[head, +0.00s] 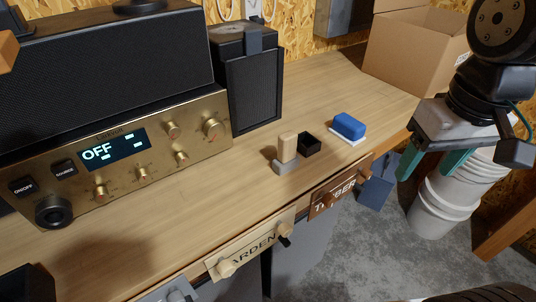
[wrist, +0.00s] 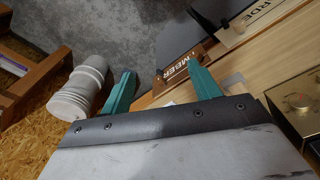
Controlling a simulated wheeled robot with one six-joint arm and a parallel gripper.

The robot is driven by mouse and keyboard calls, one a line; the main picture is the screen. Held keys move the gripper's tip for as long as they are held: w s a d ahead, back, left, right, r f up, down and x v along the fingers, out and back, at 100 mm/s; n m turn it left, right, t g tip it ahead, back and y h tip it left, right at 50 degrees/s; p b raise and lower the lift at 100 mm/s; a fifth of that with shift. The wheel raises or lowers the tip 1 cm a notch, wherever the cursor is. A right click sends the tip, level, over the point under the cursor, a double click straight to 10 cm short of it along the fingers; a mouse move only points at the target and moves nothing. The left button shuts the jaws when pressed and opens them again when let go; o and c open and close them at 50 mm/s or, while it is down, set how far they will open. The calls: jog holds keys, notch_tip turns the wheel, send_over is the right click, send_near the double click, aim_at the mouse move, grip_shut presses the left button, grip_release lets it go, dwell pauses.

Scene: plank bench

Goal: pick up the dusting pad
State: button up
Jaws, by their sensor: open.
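The dusting pad, a blue block on a thin white base (head: 349,127), lies on the wooden bench near its front edge in the head view. My gripper (head: 430,170), with two teal fingers, is open and empty. In the head view it appears to the right of the pad, apart from it, past the bench's front edge. In the wrist view the open fingers (wrist: 160,75) show with nothing between them that they hold. I cannot make out the pad clearly there; the gripper body hides much of that view.
A tan block in a grey holder (head: 286,155) and a small black box (head: 309,144) stand left of the pad. A black speaker (head: 253,90) and brass radio (head: 130,150) are farther left. A cardboard box (head: 415,45) stands behind; white buckets (head: 440,205) are on the floor.

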jog(key=w+a+r+n, duration=0.1)
jog(key=w+a+n, duration=0.2)
jog(key=w+a, duration=0.65)
jog(key=n+g, duration=0.1)
jog(key=n, duration=0.2)
send_over(288, 134)
jog(key=shift+s+d+f, duration=0.15)
jog(key=shift+d+f, duration=0.05)
jog(key=shift+f, duration=0.55)
jog(key=shift+w+a+f, duration=0.2)
jog(key=shift+a+f, duration=0.3)
jog(key=shift+f, duration=0.15)
jog(key=f, duration=0.6)
jog(key=shift+d+f, duration=0.15)
jog(key=shift+d, duration=0.15)
jog(key=shift+f, duration=0.25)
jog(key=c, duration=1.1)
